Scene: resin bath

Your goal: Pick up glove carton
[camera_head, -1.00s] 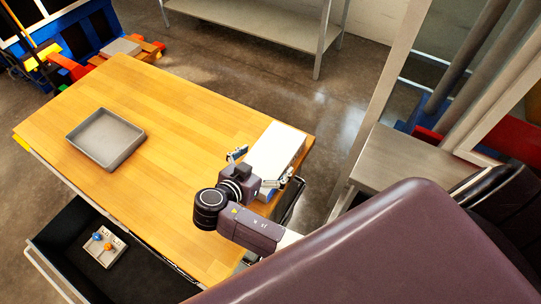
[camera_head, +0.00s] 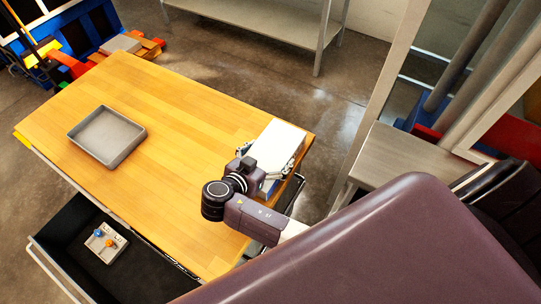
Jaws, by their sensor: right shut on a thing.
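The glove carton, a white box (camera_head: 276,139), lies near the right end of the wooden table. My right gripper (camera_head: 268,170) is at the carton's near end, its fingers on either side of it and shut on it. The gripper and wrist hide the near part of the carton. I cannot tell whether the carton is clear of the tabletop. My left gripper is not in view.
A grey tray (camera_head: 141,140) stands on the left part of the wooden table (camera_head: 190,115). An open dark drawer (camera_head: 75,225) below the front edge holds a small pale block with coloured knobs (camera_head: 106,242). A steel shelf (camera_head: 265,20) stands behind.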

